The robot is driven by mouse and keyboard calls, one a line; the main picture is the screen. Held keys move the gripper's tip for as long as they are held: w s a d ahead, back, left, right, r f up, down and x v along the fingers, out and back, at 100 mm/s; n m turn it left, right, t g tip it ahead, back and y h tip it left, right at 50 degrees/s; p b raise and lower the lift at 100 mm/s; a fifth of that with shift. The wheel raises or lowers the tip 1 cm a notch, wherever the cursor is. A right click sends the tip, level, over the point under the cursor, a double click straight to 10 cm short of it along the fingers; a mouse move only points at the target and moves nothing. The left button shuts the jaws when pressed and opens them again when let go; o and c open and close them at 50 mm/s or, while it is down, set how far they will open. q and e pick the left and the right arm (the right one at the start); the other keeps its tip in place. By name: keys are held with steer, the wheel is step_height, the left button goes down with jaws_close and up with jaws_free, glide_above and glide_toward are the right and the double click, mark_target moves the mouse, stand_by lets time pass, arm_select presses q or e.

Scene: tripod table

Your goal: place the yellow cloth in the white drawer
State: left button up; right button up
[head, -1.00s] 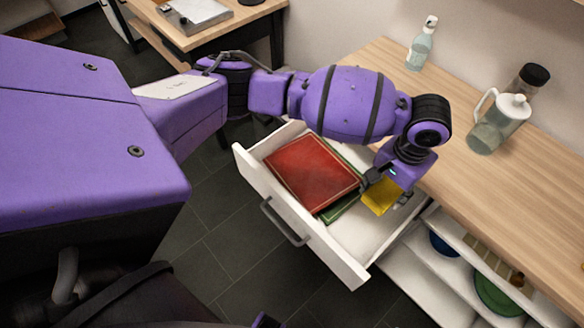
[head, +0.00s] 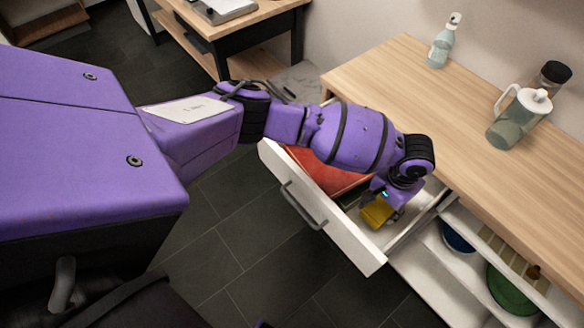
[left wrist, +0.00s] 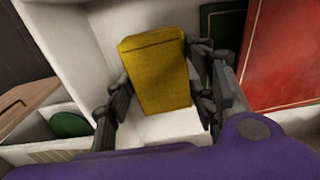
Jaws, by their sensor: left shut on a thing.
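The yellow cloth (head: 377,213) is a folded block between the fingers of my left gripper (head: 380,208). The left wrist view shows the cloth (left wrist: 158,72) between both fingers of the gripper (left wrist: 165,100), which is shut on it. The white drawer (head: 345,235) is pulled open from under the wooden counter. The cloth is inside the drawer's outline, at its right end in the head view; I cannot tell whether it touches the drawer floor. My right gripper is not in view.
A red book (head: 325,172) lies in the drawer, with a dark green book (left wrist: 222,40) beside it. A spray bottle (head: 443,42) and a lidded jug (head: 519,118) stand on the counter (head: 440,110). Open shelves with a green bowl (head: 510,292) are right of the drawer.

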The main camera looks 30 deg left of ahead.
mark_target(381, 208)
arm_select(q)
step_height(381, 208, down, 3)
steer(key=shift+r, duration=0.2)
steer(key=shift+f, duration=0.35)
steer(key=shift+r, duration=0.1)
steer(key=o, duration=1.1)
steer(key=shift+f, duration=0.2)
steer(key=shift+c, duration=0.2)
